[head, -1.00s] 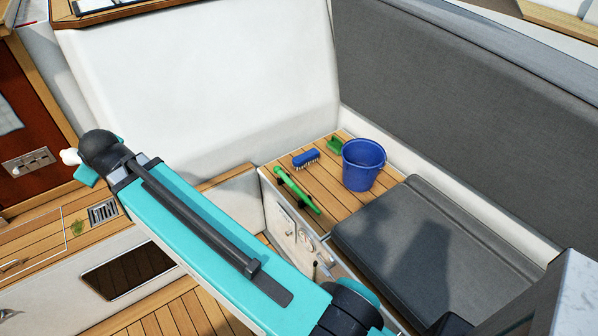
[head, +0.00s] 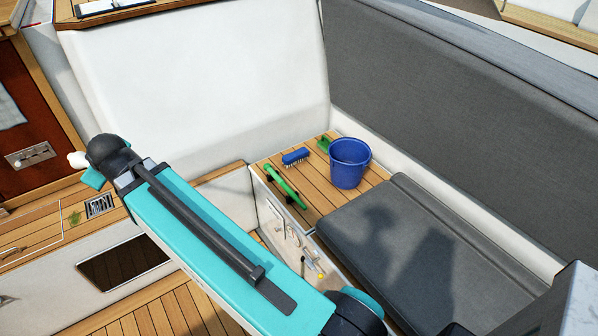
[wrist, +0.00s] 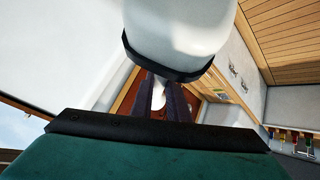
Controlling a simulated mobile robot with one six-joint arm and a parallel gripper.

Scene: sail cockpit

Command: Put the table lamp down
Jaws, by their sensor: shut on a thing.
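The table lamp (wrist: 180,28) fills the top middle of the wrist view, a white rounded body with a dark rim. A white stem shows between the two dark fingers of my gripper (wrist: 162,95), which is shut on it. In the head view only a small white part of the lamp (head: 77,159) shows past the dark wrist end of my arm, at the left. The rest of the lamp and the fingers are hidden there. I cannot tell from these views what is directly below the lamp.
A slatted wooden seat top (head: 323,185) holds a blue bucket (head: 349,163), a blue brush (head: 295,157) and green items, one a long green tool (head: 284,186). A grey cushion (head: 420,262) lies beside it. A wooden ledge with a drain grate (head: 100,206) is at the left.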

